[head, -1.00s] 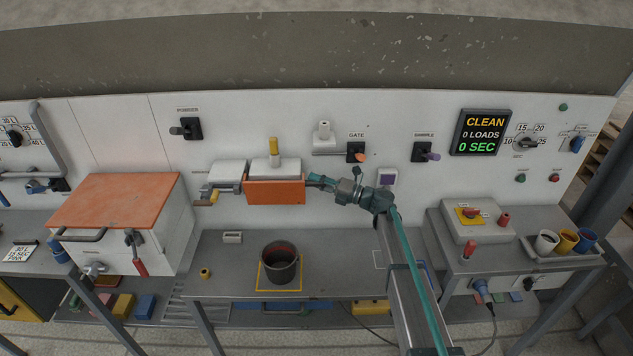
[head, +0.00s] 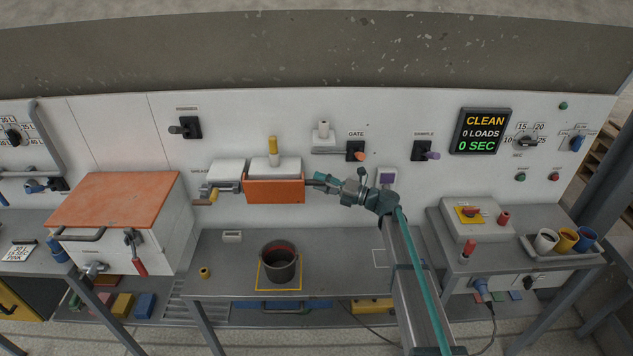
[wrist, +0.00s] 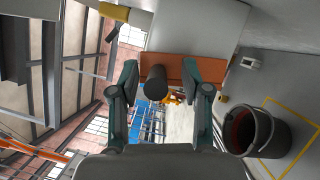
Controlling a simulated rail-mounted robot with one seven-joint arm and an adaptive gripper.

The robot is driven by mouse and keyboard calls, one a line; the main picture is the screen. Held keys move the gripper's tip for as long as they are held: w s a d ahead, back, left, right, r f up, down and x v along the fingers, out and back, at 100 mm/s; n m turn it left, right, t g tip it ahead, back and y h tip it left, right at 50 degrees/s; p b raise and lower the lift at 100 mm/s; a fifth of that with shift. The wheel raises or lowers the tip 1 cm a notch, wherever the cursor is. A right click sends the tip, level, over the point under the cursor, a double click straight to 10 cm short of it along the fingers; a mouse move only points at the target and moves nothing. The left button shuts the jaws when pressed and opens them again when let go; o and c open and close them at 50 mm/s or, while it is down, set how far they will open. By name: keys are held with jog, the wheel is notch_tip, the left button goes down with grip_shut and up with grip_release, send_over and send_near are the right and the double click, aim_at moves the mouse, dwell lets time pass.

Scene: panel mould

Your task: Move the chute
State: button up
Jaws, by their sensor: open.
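The chute, as I take it, is the orange trough (head: 274,190) on the back panel, under a white hopper with a yellow-topped post. A dark round handle (head: 314,183) sticks out from its right end. My gripper (head: 324,180) is just right of the handle, with its fingers open. In the wrist view, the handle's dark end (wrist: 154,84) lies between the two spread fingers of my gripper (wrist: 156,74). The orange chute (wrist: 205,69) shows behind it. The fingers appear apart from the handle, though the exact gap is hard to tell.
A dark bucket (head: 280,264) stands below on the grey bench, inside a yellow outline. A crank with a yellow grip (head: 211,196) sits left of the chute. The gate lever (head: 357,153) and a purple-faced box (head: 387,178) are close to my arm.

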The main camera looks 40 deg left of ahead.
jog(key=v, duration=1)
jog(key=shift+d, duration=0.1)
